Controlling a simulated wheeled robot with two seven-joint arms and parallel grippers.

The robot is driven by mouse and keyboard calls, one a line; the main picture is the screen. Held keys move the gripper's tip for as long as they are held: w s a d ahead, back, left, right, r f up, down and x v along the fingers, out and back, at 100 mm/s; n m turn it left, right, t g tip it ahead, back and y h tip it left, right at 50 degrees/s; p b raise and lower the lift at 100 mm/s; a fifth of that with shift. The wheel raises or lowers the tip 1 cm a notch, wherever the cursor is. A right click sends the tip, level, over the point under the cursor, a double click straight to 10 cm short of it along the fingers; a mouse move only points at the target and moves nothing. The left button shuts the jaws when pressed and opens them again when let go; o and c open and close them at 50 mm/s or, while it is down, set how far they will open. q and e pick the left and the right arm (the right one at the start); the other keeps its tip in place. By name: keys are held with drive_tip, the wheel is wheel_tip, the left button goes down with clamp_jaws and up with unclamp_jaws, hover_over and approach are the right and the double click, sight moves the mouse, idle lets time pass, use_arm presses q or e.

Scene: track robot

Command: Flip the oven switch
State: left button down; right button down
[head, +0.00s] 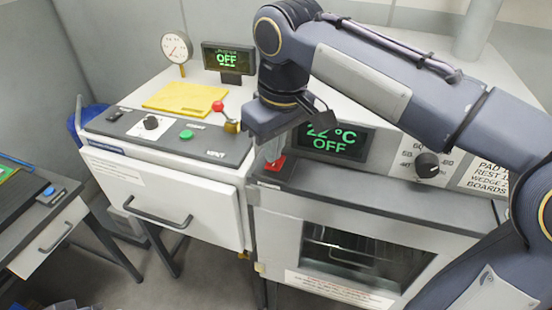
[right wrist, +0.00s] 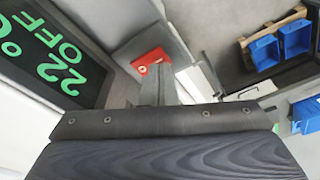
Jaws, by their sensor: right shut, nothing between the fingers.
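The oven (head: 345,220) is the white unit on the right with a dark window. Its display (head: 335,140) reads 22 °C OFF in green, and shows sideways in the right wrist view (right wrist: 45,45). The red switch (head: 277,165) sits on the panel left of the display. It also shows in the right wrist view (right wrist: 150,60), partly hidden by my fingers. My right gripper (head: 270,158) is shut and empty, its fingertips pointing down at the switch. I cannot tell whether they touch it. My left gripper is not in view.
A black knob (head: 427,165) is right of the display. The left unit carries a red-topped lever (head: 218,106), a green button (head: 186,135), a yellow pad (head: 188,96), a gauge (head: 176,47) and another OFF display (head: 228,58). Blue bins (right wrist: 295,40) show in the right wrist view.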

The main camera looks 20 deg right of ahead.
sight(274, 166)
drive_tip(key=shift+f+b, duration=0.45)
drive_tip(key=shift+f, duration=0.3)
drive_tip(key=shift+r, duration=0.1)
wheel_tip(274, 166, up, 7)
drive_tip(key=p, duration=0.7)
idle(0.7)
